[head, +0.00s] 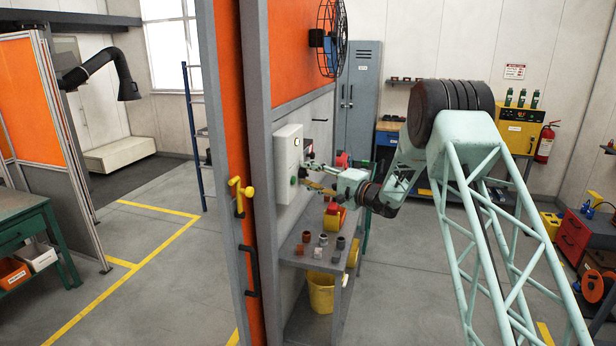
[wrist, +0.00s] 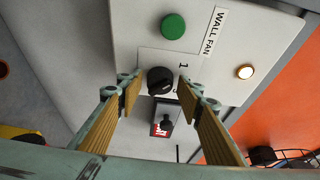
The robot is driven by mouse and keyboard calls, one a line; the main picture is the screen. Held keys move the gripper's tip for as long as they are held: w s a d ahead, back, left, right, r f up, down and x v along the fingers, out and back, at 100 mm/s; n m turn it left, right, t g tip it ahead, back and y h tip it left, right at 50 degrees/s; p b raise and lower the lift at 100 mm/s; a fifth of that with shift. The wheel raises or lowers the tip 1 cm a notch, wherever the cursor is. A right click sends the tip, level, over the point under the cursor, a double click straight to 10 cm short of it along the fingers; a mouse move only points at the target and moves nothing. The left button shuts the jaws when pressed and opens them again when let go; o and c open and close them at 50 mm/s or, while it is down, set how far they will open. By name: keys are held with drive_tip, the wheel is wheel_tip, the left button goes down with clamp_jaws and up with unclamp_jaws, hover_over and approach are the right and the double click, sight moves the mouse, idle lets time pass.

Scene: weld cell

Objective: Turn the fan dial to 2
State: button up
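The fan control box (head: 288,165) is a pale box on the wall panel, with a "WALL FAN" label in the wrist view (wrist: 215,30). Its black fan dial (wrist: 160,80) sits on a light plate. A "1" shows beside the dial; another mark is partly hidden by my right finger. I cannot tell exactly where the dial points. My gripper (wrist: 161,92) is open, its ribbed tan fingers on either side of the dial in the picture, with no visible contact. In the head view my gripper (head: 314,177) is close to the box front.
A red-faced switch (wrist: 162,124) lies beyond the dial plate. The caged fan (head: 331,38) is above. A shelf (head: 305,259) with several small cylinders stands below.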

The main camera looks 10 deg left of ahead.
drive_tip(key=c, duration=0.6)
drive_tip(key=shift+c, duration=0.2)
drive_tip(key=shift+m, duration=0.5)
drive_tip(key=shift+r+m+g+h, duration=0.25)
drive_tip(key=shift+m+g+h, duration=0.4)
drive_tip(key=shift+m, duration=0.85)
drive_tip(key=shift+w+r+m+g+h+p, duration=0.15)
drive_tip(key=shift+m+g+p, duration=0.3)
drive_tip(key=shift+m, duration=0.3)
drive_tip(key=shift+f+m+g+h+p, duration=0.1)
drive_tip(key=shift+m+g+p, duration=0.35)
drive_tip(key=shift+m, duration=0.3)
drive_tip(key=o, duration=0.9)
